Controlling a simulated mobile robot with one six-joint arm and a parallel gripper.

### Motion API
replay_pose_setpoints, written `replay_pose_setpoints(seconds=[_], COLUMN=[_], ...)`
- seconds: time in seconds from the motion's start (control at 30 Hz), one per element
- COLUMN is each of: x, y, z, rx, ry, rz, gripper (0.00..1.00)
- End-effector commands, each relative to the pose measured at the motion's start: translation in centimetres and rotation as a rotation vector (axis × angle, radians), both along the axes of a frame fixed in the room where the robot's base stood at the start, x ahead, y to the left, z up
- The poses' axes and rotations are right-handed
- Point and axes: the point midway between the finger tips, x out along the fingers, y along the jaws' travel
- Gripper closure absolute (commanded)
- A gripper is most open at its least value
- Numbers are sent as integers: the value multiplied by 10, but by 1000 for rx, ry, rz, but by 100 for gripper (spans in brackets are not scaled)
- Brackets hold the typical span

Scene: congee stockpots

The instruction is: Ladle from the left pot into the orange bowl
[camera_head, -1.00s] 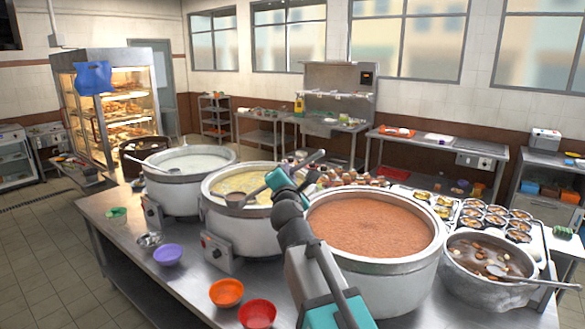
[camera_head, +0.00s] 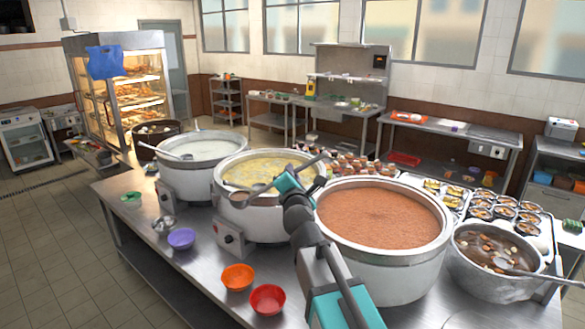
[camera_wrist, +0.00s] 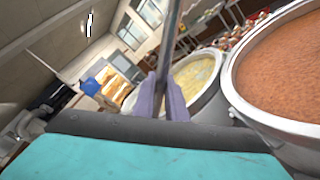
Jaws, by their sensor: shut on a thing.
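My gripper (camera_wrist: 163,88) is shut on the handle of a metal ladle (camera_wrist: 169,45). In the head view the ladle's cup (camera_head: 239,200) hangs at the front-left rim of the middle pot (camera_head: 255,225), which holds yellow congee. I cannot tell what the cup holds. The left pot (camera_head: 188,185) holds white congee and stands behind and to the left of my gripper (camera_head: 284,178). Another ladle (camera_head: 170,152) leans in the left pot. The orange bowl (camera_head: 237,277) stands on the counter in front of the middle pot, below the ladle cup, and looks empty.
A red bowl (camera_head: 267,299) stands beside the orange one, and a purple bowl (camera_head: 181,238) is further left. A large pot of reddish-brown congee (camera_head: 385,222) is close on the right. A smaller pot (camera_head: 495,255) stands far right. The counter's front left (camera_head: 195,270) has free room.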

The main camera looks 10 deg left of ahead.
Motion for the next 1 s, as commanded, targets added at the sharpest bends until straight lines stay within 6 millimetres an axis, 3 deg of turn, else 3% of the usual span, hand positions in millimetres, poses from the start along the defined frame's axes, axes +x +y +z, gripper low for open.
replay_pose_setpoints(seconds=[1.0], x=[0], y=[0], z=[-76], rx=[0], ry=[-1], rz=[1], gripper=[100])
